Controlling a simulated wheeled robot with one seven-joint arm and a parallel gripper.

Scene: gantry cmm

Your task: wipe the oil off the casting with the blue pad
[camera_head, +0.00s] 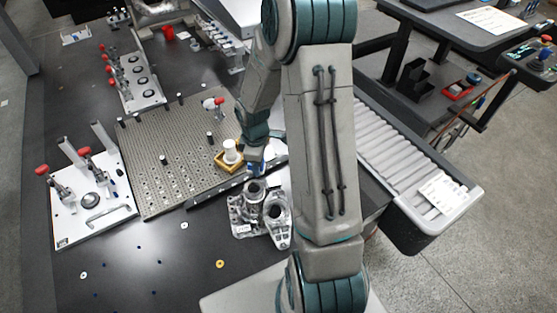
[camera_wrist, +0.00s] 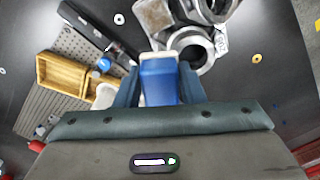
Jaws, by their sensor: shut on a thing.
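The casting (camera_head: 240,222) is a grey metal part with round bored openings, lying on the dark table in front of the perforated plate. In the wrist view the casting (camera_wrist: 193,43) is at the top, just beyond the pad. My gripper (camera_wrist: 159,84) is shut on the blue pad (camera_wrist: 160,86), a blue block with a pale end, held between its two fingers. In the head view my gripper (camera_head: 255,162) is at the casting's far edge, with the pad partly hidden. I cannot tell whether the pad touches the casting. I cannot make out oil on it.
A wooden tray (camera_wrist: 60,78) and a white cylinder (camera_head: 229,147) are left of my gripper, on the perforated plate (camera_head: 165,165). A clamp fixture (camera_head: 105,225) stands at left. A roller conveyor (camera_head: 400,150) is at right. The table's front left is mostly clear, with small washers.

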